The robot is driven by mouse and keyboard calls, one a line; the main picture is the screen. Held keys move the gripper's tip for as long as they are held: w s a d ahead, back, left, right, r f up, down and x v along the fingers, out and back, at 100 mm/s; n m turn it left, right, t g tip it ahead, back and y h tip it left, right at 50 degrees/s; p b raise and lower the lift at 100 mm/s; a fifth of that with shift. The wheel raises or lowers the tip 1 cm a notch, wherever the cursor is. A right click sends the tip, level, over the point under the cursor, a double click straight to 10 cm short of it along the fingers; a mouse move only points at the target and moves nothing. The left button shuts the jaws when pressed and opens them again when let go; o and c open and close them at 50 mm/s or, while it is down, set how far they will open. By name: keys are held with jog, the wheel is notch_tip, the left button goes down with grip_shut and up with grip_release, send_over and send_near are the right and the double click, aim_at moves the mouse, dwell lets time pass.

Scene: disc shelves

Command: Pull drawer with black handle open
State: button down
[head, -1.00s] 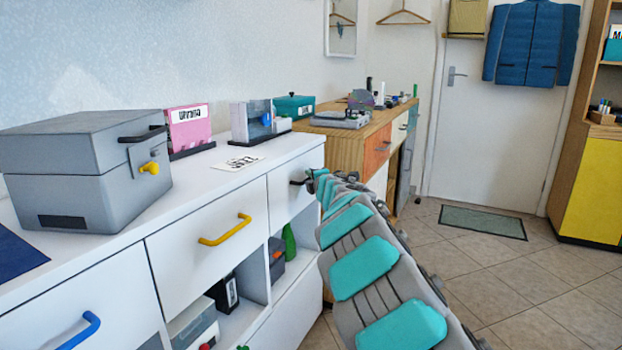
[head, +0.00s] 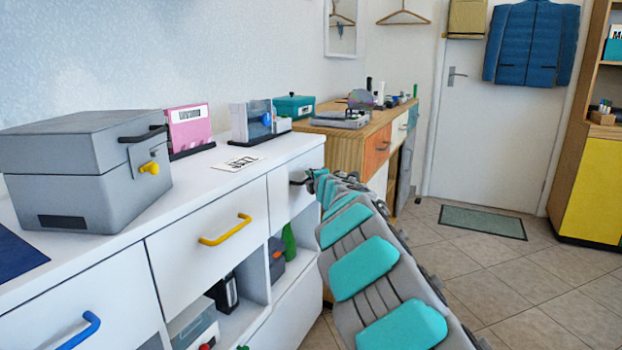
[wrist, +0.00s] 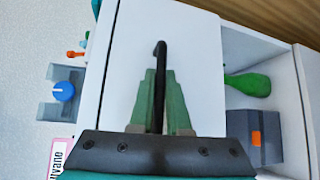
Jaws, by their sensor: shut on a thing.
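The drawer with the black handle has a white front (wrist: 197,60) that fills the middle of the wrist view. In the head view this drawer front (head: 287,205) is at the right end of the white cabinet, partly hidden by my arm. The black handle (wrist: 160,52) shows as a dark bar standing between my green fingers. My gripper (wrist: 161,80) is shut on the handle, one finger on each side of it. In the head view the handle (head: 297,183) shows beside the end of my arm. The drawer looks closed there, its front about level with the cabinet face.
Drawers with a yellow handle (head: 225,230) and a blue handle (head: 80,331) are to the left. Open cubbies below hold a green bottle (wrist: 247,84) and a dark box (wrist: 253,135). A grey box (head: 75,170) stands on top. Tiled floor lies free at the right.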

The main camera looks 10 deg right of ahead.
jog(key=shift+f, duration=0.1)
jog(key=s+d, duration=0.8)
jog(key=d, duration=0.3)
jog(key=s+d+p, duration=0.1)
jog(key=s+d, duration=0.7)
jog(key=d, duration=0.3)
jog(key=shift+s+d, duration=0.15)
jog(key=c, duration=1.2)
grip_release()
jog(key=shift+o, duration=0.2)
jog(key=s+d+r, duration=0.1)
jog(key=s, duration=0.6)
jog(key=shift+s+r, duration=0.15)
jog(key=shift+s, duration=0.1)
jog(key=shift+d, duration=0.15)
